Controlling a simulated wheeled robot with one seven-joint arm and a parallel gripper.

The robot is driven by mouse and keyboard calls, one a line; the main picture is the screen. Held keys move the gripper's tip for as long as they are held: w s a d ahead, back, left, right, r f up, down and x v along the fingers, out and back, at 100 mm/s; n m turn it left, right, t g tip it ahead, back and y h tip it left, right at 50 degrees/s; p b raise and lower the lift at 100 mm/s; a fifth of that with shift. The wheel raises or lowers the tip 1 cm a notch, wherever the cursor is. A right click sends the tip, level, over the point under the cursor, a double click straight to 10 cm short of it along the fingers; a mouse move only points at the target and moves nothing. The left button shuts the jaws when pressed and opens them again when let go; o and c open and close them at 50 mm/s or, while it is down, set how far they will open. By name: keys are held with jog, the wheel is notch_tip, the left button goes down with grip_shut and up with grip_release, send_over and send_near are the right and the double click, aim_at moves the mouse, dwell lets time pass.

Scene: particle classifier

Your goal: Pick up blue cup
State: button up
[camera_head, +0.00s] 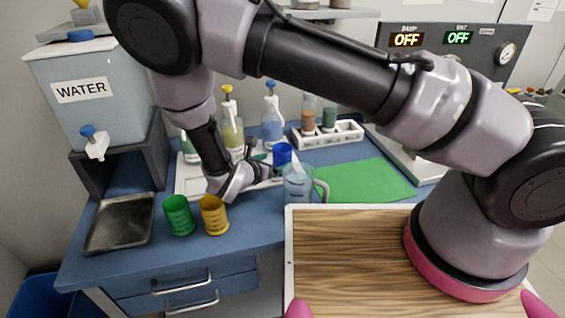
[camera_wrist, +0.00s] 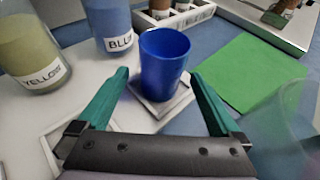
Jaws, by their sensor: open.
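The blue cup (camera_wrist: 165,62) stands upright near the right edge of a white tray (camera_wrist: 95,90). In the head view the blue cup (camera_head: 282,153) shows behind my gripper, partly hidden by it. My gripper (camera_wrist: 160,92) is open, with its green fingers on either side of the near side of the cup. In the head view my gripper (camera_head: 262,166) is beside the cup, low over the tray. I cannot tell whether either finger touches the cup.
A clear pitcher (camera_head: 298,184) stands close to the right of the gripper. A green cup (camera_head: 178,215) and a yellow cup (camera_head: 213,215) stand in front. Bottles labelled yellow (camera_wrist: 32,50) and blue (camera_wrist: 108,22) stand behind. A green mat (camera_head: 362,180) lies clear at right.

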aim_at(278, 159)
jog(key=x, duration=0.5)
jog(key=shift+d+r, duration=0.2)
grip_shut()
jog(key=shift+r, duration=0.2)
